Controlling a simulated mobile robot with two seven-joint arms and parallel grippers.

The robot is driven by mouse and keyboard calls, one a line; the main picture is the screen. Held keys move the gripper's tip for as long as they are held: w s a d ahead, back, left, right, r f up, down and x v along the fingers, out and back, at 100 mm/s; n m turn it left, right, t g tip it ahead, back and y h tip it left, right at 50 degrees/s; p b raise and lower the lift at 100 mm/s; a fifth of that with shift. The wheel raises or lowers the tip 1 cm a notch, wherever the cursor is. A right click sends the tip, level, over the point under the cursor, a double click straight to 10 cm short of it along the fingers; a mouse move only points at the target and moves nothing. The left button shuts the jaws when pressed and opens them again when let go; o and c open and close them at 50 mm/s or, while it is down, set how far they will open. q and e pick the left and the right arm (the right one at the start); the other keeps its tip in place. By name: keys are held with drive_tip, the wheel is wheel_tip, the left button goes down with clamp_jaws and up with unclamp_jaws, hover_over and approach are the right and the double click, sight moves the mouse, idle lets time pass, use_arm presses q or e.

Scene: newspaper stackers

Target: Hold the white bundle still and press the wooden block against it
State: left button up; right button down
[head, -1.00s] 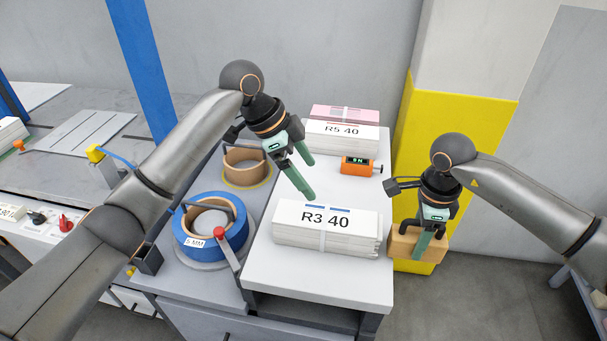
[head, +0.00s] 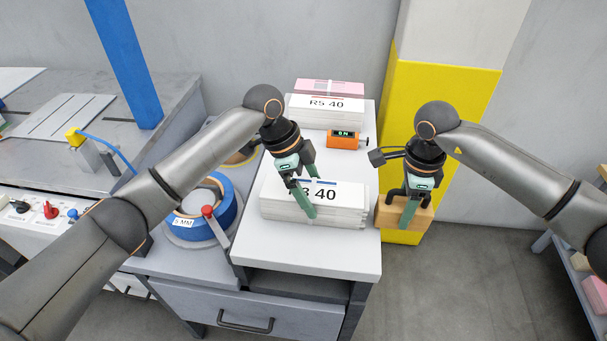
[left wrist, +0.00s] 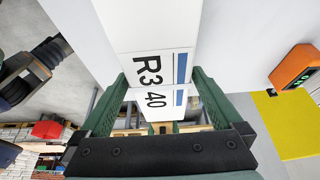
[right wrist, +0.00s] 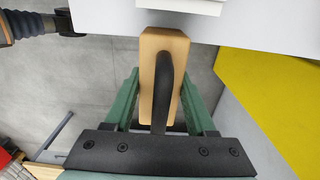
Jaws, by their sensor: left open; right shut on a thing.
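The white bundle (head: 275,205), labelled R3 40, lies flat near the front of the white table; its label also shows in the left wrist view (left wrist: 150,70). My left gripper (head: 303,200) is open over the bundle, its fingers pointing down and covering part of the label. I cannot tell whether they touch it. My right gripper (head: 409,212) is shut on the black handle of the wooden block (head: 388,214). The block is just right of the bundle, by the table's right edge, with a small gap between them. In the right wrist view the block (right wrist: 148,85) sits between the fingers.
An orange meter (head: 343,141) and a bundle labelled R5 40 (head: 318,117) are further back on the white table (head: 300,255). A blue tape roll (head: 222,213) with a red-knobbed lever (head: 208,211) is at left. A yellow pillar (head: 445,120) stands behind the block.

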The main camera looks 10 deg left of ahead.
sight(388, 203)
use_arm(q)
drive_tip(key=shift+d+f, duration=0.15)
drive_tip(key=shift+f, duration=0.25)
clamp_jaws()
idle(0.6)
drive_tip(key=shift+r, duration=0.1)
use_arm(e)
drive_tip(key=shift+a, duration=1.55)
idle(0.7)
use_arm(q)
drive_tip(key=shift+d, duration=0.15)
use_arm(e)
drive_tip(key=shift+a, duration=0.35)
idle(0.4)
drive_tip(key=shift+d, duration=2)
